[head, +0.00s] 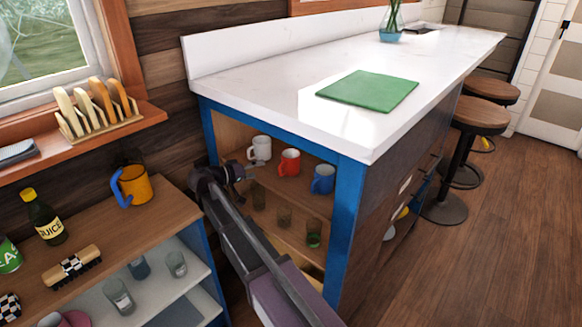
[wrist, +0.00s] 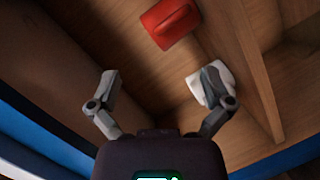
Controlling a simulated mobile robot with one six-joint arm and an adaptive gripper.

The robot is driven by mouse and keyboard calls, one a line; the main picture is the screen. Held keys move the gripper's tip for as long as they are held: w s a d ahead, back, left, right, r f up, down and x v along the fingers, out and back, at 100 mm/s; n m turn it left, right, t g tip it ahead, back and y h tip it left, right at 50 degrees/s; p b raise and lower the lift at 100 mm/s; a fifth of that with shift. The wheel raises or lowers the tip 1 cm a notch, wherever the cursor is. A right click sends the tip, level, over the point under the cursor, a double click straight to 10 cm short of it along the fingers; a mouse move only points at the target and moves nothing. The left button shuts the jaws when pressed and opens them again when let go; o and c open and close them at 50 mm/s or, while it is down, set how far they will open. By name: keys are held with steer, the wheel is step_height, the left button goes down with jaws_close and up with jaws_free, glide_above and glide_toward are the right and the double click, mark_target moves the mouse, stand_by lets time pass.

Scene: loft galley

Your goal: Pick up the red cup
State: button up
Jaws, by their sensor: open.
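The red cup (head: 289,163) stands on the upper shelf inside the blue-framed counter, between a white cup (head: 260,149) on its left and a blue cup (head: 323,179) on its right. In the wrist view the red cup (wrist: 170,22) lies ahead of my gripper, beyond the fingertips. The white cup (wrist: 206,85) is partly hidden behind the right finger. My gripper (head: 240,172) is at the shelf opening, left of the red cup and near the white cup. In the wrist view my gripper (wrist: 160,80) is open, with nothing between its fingers.
Several glasses stand on the shelf below, including a greenish one (head: 314,233). The blue frame post (head: 348,225) bounds the opening on the right. A green mat (head: 368,91) lies on the white countertop. A low cabinet at left holds an orange mug (head: 135,186) and a juice bottle (head: 46,218).

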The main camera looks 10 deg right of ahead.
mark_target(282, 163)
steer(key=x, duration=0.5)
steer(key=shift+b, duration=0.4)
steer(key=shift+w, duration=0.1)
steer(key=shift+w+b+x, duration=0.1)
steer(key=shift+b+x, duration=0.15)
steer(key=shift+x, duration=1.05)
steer(key=shift+w+b+x, duration=0.15)
steer(key=shift+b+x, duration=0.05)
steer(key=shift+x, duration=1.1)
steer(key=shift+a, duration=0.1)
jaws_close()
steer(key=shift+r, duration=0.1)
